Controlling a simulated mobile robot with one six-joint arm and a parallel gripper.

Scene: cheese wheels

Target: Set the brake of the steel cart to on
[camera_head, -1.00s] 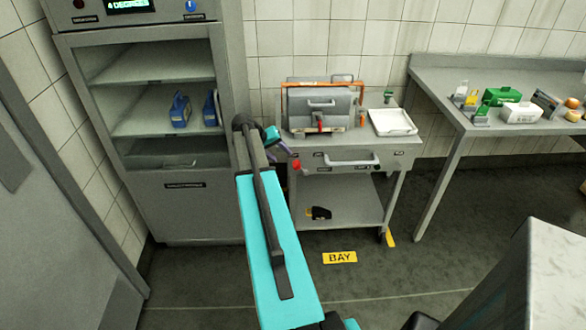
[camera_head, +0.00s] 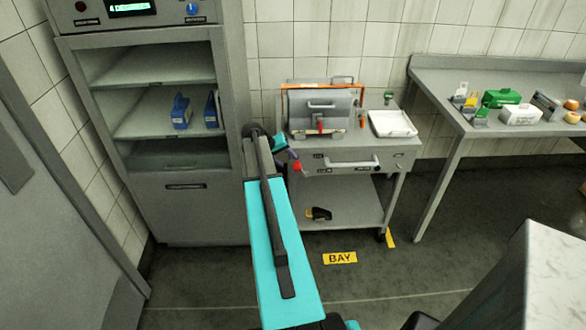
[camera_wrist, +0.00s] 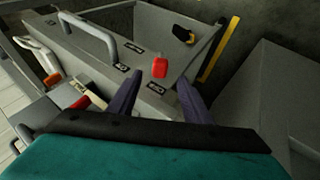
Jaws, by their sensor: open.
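The steel cart (camera_head: 395,163) stands between the cabinet and the bench. A red knob (camera_head: 297,167) sits at the left of its front panel, beside small black labels too blurred to read. The same red knob shows in the wrist view (camera_wrist: 159,68), just beyond the fingertips and roughly midway between them. My gripper (camera_head: 287,149) is open and empty at the cart's left front corner. In the wrist view its two dark fingers (camera_wrist: 158,93) are spread apart, and I see no contact with the knob. Which brake setting the knob marks, I cannot tell.
A grey machine (camera_head: 320,110) with a red lever and a white tray (camera_head: 392,123) stand on the cart. A drawer handle (camera_head: 352,163) juts from its front. The cabinet (camera_head: 190,215) is close on the left. A bench (camera_head: 440,85) with several items is at right.

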